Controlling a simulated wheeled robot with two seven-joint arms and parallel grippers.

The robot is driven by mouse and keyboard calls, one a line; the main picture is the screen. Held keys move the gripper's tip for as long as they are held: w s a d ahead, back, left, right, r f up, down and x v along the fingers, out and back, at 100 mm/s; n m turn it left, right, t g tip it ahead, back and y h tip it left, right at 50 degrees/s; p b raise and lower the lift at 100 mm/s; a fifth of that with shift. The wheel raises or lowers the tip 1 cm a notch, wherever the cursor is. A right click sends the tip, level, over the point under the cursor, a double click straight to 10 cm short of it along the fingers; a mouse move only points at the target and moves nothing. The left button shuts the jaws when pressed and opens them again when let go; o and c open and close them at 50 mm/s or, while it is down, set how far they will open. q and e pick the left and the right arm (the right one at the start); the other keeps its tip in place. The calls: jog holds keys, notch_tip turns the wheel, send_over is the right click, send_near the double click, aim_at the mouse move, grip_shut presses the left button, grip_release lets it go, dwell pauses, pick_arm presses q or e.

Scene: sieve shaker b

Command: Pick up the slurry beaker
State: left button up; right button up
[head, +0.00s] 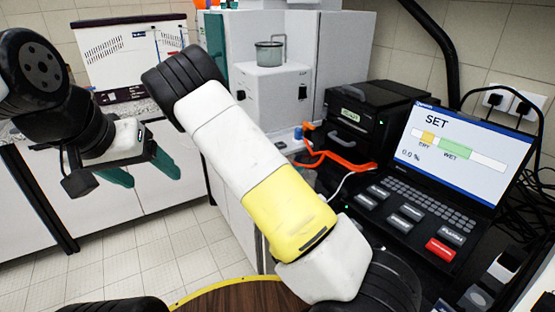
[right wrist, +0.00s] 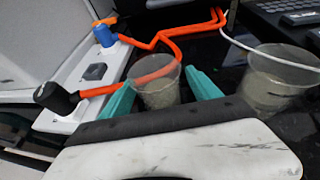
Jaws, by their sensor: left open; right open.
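In the right wrist view, a clear beaker with greyish contents (right wrist: 158,88) stands between the two teal fingers of my right gripper (right wrist: 163,88). The fingers are open, one on each side of it; I cannot tell whether they touch it. A second, larger clear beaker (right wrist: 282,82) with cloudy contents stands to the right. I cannot tell for sure which one holds the slurry. My own arm hides the right gripper and both beakers in the head view. My left gripper (head: 142,174) hangs open and empty at the left, above the floor.
An orange cable (head: 340,160) runs behind the beakers, also showing in the right wrist view (right wrist: 150,42). A laptop (head: 455,150) reading "SET" and a black device (head: 365,120) stand on the right. A white machine (head: 270,95) carries a metal pot (head: 270,54).

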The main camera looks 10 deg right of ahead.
jog(key=shift+x, duration=1.15)
grip_shut()
jog(key=shift+r, duration=0.25)
